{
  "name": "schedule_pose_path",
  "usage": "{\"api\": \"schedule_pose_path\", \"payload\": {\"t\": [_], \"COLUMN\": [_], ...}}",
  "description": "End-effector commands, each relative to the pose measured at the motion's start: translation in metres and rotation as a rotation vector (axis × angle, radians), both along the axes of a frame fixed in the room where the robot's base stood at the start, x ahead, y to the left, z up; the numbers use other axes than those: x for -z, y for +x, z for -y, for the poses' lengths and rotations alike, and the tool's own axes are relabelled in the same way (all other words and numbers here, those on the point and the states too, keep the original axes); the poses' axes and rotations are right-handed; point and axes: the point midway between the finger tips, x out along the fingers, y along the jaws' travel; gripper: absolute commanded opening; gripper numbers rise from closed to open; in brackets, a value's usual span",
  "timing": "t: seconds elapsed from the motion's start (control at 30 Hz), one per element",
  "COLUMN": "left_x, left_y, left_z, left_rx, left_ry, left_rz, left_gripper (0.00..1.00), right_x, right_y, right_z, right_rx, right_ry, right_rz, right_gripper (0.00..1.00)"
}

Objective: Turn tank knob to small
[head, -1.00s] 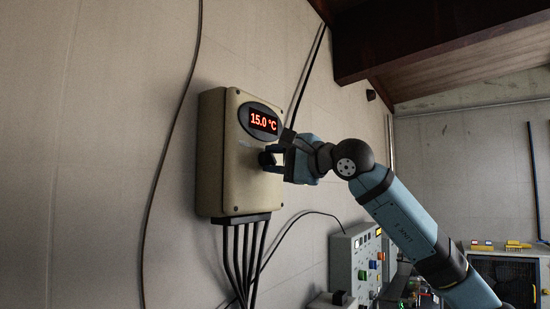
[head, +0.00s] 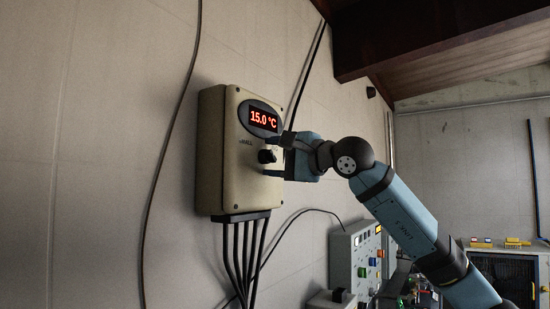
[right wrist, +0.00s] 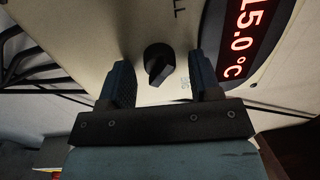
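The tank knob (head: 266,156) is a small black dial on the front of a beige control box (head: 224,165), below its display (head: 263,119). It also shows in the right wrist view (right wrist: 158,62), with a raised ridge. My right gripper (head: 269,158) is open in front of the box, one finger above the knob and one below. In the right wrist view the fingers stand on both sides of the knob, with a gap at each side. Printed lettering ending in "LL" (right wrist: 178,9) sits near the knob, partly cut off. My left gripper is not in view.
The display reads 15.0 °C. Several black cables (head: 242,255) hang from the box's underside. A grey panel with coloured buttons (head: 356,260) stands lower right. The wall left of the box is clear apart from one long cable (head: 165,150).

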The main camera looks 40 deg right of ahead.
Motion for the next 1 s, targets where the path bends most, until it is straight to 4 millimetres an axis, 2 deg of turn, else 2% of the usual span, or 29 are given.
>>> {"api": "schedule_pose_path", "payload": {"t": [0.17, 0.27, 0.7, 0.83, 1.0], "left_x": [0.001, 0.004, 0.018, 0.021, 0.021], "left_y": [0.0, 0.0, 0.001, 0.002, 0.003], "left_z": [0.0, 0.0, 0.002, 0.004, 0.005], "left_rx": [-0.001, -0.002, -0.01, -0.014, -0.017], "left_ry": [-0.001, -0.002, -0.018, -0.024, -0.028], "left_rz": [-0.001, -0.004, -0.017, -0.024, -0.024], "left_gripper": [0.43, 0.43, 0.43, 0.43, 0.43], "right_x": [0.0, 0.002, 0.009, 0.01, 0.01], "right_y": [-0.002, -0.011, -0.097, -0.115, -0.126], "right_z": [0.001, 0.005, 0.043, 0.05, 0.054], "right_rx": [0.0, 0.001, 0.004, 0.002, 0.0], "right_ry": [0.001, 0.0, 0.0, 0.0, 0.0], "right_rz": [0.0, 0.001, 0.001, 0.0, 0.0], "right_gripper": [0.58, 0.58, 0.58, 0.58, 0.58]}}
